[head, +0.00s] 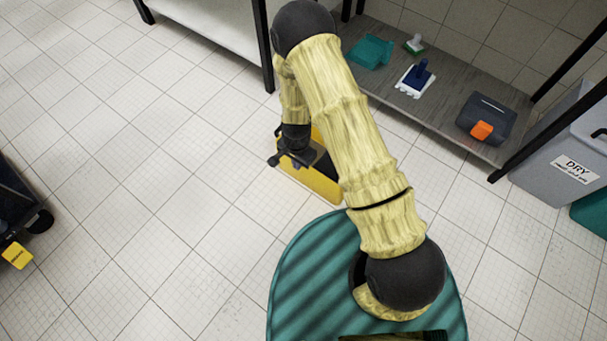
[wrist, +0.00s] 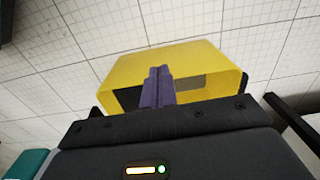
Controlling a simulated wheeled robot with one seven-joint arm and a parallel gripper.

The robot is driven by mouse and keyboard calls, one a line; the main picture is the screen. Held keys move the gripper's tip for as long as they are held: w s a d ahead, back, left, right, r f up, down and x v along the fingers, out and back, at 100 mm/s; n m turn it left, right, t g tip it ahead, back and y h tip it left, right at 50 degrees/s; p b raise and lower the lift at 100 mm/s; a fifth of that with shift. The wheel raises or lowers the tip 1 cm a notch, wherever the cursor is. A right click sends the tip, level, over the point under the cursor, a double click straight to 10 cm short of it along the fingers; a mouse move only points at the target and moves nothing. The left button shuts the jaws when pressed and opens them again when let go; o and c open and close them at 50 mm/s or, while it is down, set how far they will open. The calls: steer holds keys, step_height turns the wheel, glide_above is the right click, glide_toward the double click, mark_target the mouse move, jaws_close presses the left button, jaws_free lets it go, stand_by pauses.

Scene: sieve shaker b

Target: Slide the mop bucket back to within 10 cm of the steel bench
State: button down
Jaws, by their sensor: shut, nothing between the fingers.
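The yellow mop bucket (head: 322,188) stands on the tiled floor, below and partly behind my arm. In the wrist view the bucket (wrist: 188,58) shows its yellow rim and dark openings. My gripper (head: 280,160) is low at the bucket's left side in the head view. In the wrist view its fingers (wrist: 158,88) are shut together, empty, and overlap the bucket; I cannot tell whether they touch it. What looks like the steel bench (head: 215,22), with a pale surface and black legs, is at the top, beyond the bucket with floor between.
A grey bin (head: 560,150) marked DRY stands at right. A dark wheeled thing (head: 15,200) is at left. The floor between is clear.

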mark_target(322, 177)
steer(key=shift+s+a+f, duration=0.1)
steer(key=shift+s+f, duration=0.05)
steer(key=shift+f, duration=0.4)
steer(key=shift+s+a+f, duration=0.1)
steer(key=shift+f, duration=0.4)
steer(key=shift+f, duration=0.1)
step_height(322, 177, down, 10)
steer(key=b, duration=0.6)
steer(key=shift+w+d+b, duration=0.55)
steer(key=shift+w+d, duration=0.1)
steer(key=shift+w, duration=0.15)
steer(key=shift+w+d+b, duration=0.55)
steer(key=shift+w+d, duration=0.05)
steer(key=shift+w, duration=0.2)
steer(key=shift+w, duration=0.1)
